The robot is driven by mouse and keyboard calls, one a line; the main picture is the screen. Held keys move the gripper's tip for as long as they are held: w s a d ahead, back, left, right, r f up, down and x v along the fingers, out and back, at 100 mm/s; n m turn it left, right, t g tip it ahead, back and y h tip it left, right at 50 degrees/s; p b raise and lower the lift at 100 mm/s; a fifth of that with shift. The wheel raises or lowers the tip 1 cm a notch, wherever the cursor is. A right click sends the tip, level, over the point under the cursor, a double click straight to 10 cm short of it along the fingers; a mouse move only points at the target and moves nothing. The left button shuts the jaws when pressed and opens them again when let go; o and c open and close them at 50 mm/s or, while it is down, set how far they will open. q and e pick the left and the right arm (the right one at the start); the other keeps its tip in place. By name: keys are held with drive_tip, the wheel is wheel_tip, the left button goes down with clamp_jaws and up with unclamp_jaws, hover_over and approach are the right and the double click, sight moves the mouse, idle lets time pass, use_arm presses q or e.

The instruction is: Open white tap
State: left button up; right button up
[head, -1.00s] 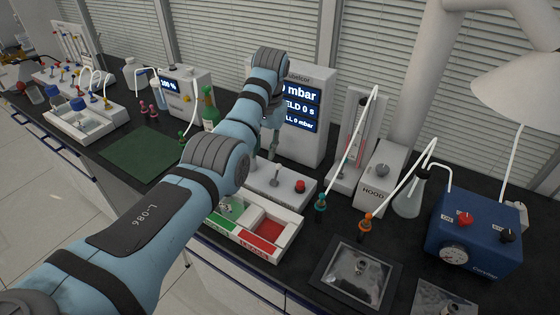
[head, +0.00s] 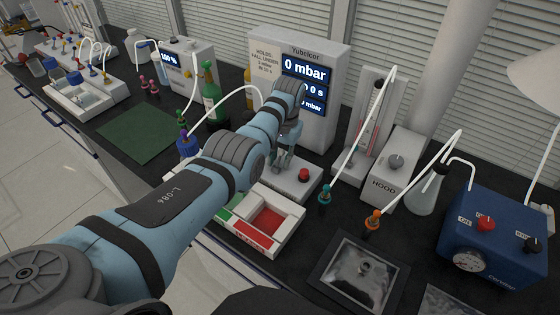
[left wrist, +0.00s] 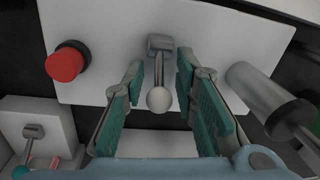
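The white tap (left wrist: 158,98) shows in the left wrist view as a short metal lever with a pale ball knob, on the face of a white box (left wrist: 115,25). My left gripper (left wrist: 160,72) is open, with one teal-padded finger on each side of the lever and a visible gap to both. In the head view my left gripper (head: 283,162) is down at the white box in front of the Yubelcor display unit (head: 325,125); the arm hides the tap there. My right gripper is not in view.
A red button (head: 304,175) sits on the same box beside the gripper; it also shows in the left wrist view (left wrist: 66,63). A red-and-green tray (head: 285,205) lies in front. The HOOD box (head: 393,175) and blue pump (head: 495,235) stand right.

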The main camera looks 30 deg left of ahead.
use_arm(q)
drive_tip(key=shift+f, duration=0.25)
drive_tip(key=shift+s+r, duration=0.2)
clamp_jaws()
drive_tip(key=shift+r, duration=0.1)
